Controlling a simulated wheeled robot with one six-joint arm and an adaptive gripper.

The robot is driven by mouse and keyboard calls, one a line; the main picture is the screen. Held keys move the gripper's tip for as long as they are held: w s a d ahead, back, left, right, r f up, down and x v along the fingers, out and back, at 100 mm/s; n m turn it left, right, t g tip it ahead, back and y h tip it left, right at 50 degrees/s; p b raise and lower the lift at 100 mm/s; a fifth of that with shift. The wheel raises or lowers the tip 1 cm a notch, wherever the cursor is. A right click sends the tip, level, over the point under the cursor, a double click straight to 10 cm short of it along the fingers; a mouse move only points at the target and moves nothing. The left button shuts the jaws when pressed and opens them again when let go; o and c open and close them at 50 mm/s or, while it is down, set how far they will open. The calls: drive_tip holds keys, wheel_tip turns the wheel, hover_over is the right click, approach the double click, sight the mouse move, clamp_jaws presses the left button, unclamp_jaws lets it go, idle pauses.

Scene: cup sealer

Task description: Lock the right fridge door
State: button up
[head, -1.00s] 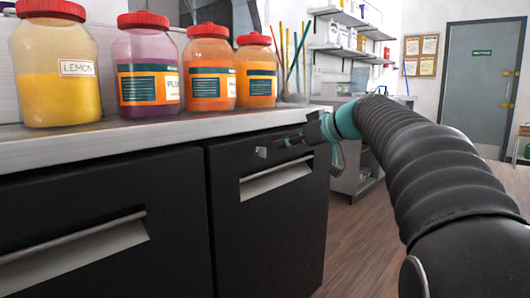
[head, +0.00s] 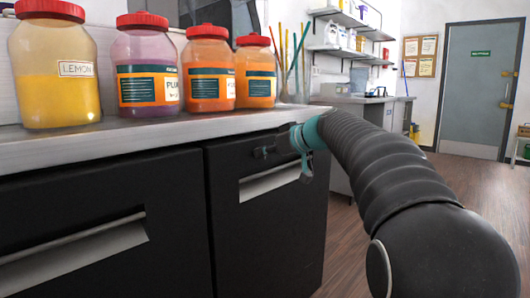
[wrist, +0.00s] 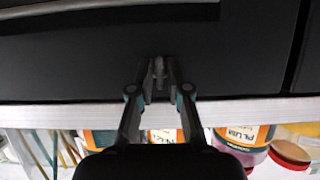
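The right fridge door (head: 265,225) is a dark, flat front with a pale recessed handle (head: 270,181), and it looks closed. In the wrist view the door (wrist: 235,60) fills the upper part, upside down. My gripper (head: 264,152) is at the top of this door, above the handle and just below the counter edge. In the wrist view my gripper (wrist: 159,70) has its fingertips close together on a small grey key-like piece (wrist: 158,80) at the lock. The fingers hide most of this piece, and its turn angle is unclear.
Red-lidded jars (head: 208,70) and a holder of straws (head: 292,60) stand on the counter (head: 130,138) above. Another dark door (head: 90,235) with a pale handle is at left. Open wooden floor (head: 460,190) lies at right.

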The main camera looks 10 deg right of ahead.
clamp_jaws()
drive_tip(key=m+y+p, duration=0.1)
drive_tip(key=m+y, duration=0.1)
drive_tip(key=m, duration=0.2)
drive_tip(key=m+y+p, duration=0.1)
drive_tip(key=m+y, duration=0.2)
drive_tip(key=m, duration=0.2)
drive_tip(key=m+g+y+p, duration=0.1)
drive_tip(key=m+y, duration=0.1)
drive_tip(key=m, duration=0.2)
drive_tip(key=shift+w+d+f, duration=0.25)
drive_tip(key=shift+d+f, duration=0.05)
drive_tip(key=shift+f, duration=0.1)
idle(0.3)
drive_tip(key=shift+m, duration=0.3)
drive_tip(key=shift+o, duration=2.4)
unclamp_jaws()
drive_tip(key=shift+g+y, duration=0.3)
drive_tip(key=shift+o, duration=0.2)
drive_tip(key=shift+a, duration=0.15)
